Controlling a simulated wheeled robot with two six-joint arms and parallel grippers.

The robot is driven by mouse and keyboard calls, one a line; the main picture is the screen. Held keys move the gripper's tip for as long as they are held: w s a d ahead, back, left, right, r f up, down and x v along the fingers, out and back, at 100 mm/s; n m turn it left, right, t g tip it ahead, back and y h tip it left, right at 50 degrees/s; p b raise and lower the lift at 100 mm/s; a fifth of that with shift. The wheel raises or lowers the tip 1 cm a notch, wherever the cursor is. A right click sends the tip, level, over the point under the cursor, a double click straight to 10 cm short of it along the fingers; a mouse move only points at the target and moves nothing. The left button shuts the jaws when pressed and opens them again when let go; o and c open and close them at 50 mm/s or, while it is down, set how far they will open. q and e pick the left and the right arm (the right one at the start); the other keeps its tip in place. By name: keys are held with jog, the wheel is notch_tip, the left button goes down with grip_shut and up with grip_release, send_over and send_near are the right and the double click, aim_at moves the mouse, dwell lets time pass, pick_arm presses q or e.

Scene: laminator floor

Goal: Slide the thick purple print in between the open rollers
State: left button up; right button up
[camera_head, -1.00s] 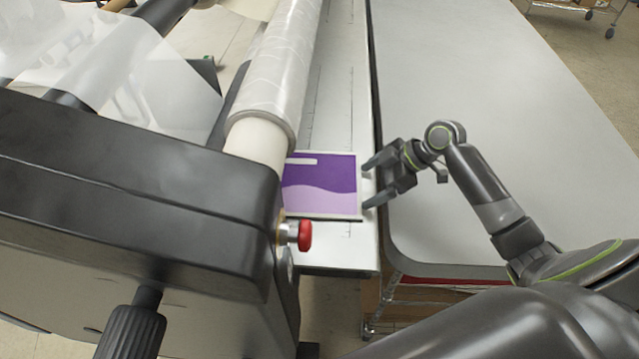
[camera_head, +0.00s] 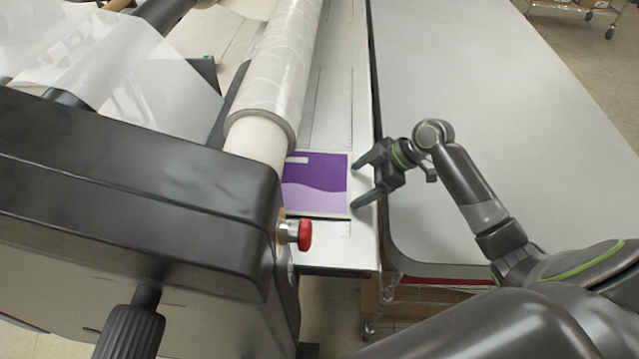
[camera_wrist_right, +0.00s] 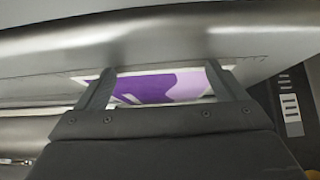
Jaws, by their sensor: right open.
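The purple print (camera_head: 318,184), with a white border and a lighter lower part, lies flat on the laminator's feed table (camera_head: 335,258). Its left edge is at the roller (camera_head: 258,138) and seems to run under it; the contact line is hidden. My right gripper (camera_head: 356,187) is open, with its fingertips at or close to the print's right edge. My left gripper is not in view.
The laminator's black side housing (camera_head: 130,190) with a red knob (camera_head: 304,235) stands left of the print. A film-wrapped roll (camera_head: 280,75) runs above the feed table. A wide, bare grey table (camera_head: 480,110) lies to the right.

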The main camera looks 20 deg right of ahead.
jog(key=shift+d+f, duration=0.1)
jog(key=shift+d, duration=0.1)
dwell(0.5)
jog(key=shift+w+d, duration=0.1)
jog(key=shift+w+d, duration=0.15)
jog(key=shift+w, duration=0.25)
jog(key=shift+a, duration=0.2)
jog(key=shift+w+a, duration=0.3)
jog(key=shift+a, duration=0.25)
jog(key=shift+s+d, duration=0.25)
jog(key=shift+d, duration=0.3)
dwell(0.6)
jog(key=shift+s+d+r+p, duration=0.15)
jog(key=shift+d+r+p, duration=0.15)
jog(key=shift+r+p, duration=0.7)
jog(key=shift+s+d+r+p, duration=0.15)
jog(key=shift+d+r+p, duration=0.15)
jog(key=shift+r+p, duration=0.7)
jog(key=shift+s+d+r+p, duration=0.15)
jog(key=shift+d+r+p, duration=0.15)
jog(key=shift+r+p, duration=0.7)
